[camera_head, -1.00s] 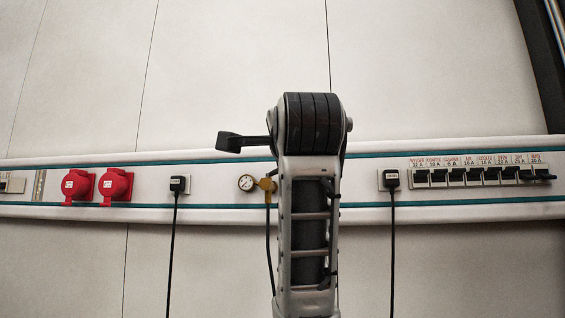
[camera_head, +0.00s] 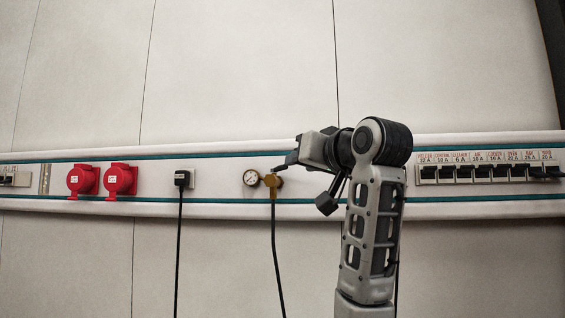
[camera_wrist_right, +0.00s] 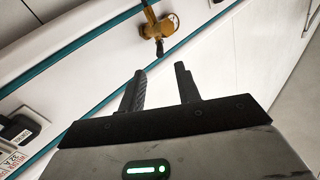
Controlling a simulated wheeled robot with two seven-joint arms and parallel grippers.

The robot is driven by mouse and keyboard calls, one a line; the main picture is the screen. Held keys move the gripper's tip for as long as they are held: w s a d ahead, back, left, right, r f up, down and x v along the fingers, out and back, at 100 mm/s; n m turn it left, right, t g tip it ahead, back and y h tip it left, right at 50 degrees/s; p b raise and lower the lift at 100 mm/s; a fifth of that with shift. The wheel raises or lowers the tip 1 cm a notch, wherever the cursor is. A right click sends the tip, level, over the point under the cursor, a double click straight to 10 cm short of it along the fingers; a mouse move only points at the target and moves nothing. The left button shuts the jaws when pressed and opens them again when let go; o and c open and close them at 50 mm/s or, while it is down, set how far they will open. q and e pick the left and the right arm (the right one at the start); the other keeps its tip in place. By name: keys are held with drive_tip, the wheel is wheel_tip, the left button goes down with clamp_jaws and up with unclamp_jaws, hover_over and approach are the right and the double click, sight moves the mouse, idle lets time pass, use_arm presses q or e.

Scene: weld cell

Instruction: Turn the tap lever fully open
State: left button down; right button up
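The tap is a small brass fitting (camera_head: 273,183) on the white wall rail, with a round gauge (camera_head: 251,178) on its left and a black hose below it. In the right wrist view the brass tap (camera_wrist_right: 151,27) lies ahead of the fingers, apart from them. I cannot clearly make out its lever or how far it is turned. My right gripper (camera_head: 283,167) is just up and right of the tap in the head view. In the wrist view my right gripper (camera_wrist_right: 161,75) has its two black fingers spread, with nothing between them. My left gripper is not in view.
The rail (camera_head: 225,209) also carries two red sockets (camera_head: 121,180), a black plug (camera_head: 182,179) with a hanging cable, and a row of breakers (camera_head: 490,173) on the right. The wall above is bare.

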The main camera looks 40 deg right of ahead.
sight(282, 167)
drive_tip(key=p+x, duration=0.3)
drive_tip(key=x, duration=0.6)
drive_tip(key=shift+w+d, duration=0.1)
drive_tip(key=shift+w, duration=0.3)
drive_tip(key=shift+c, duration=0.3)
clamp_jaws()
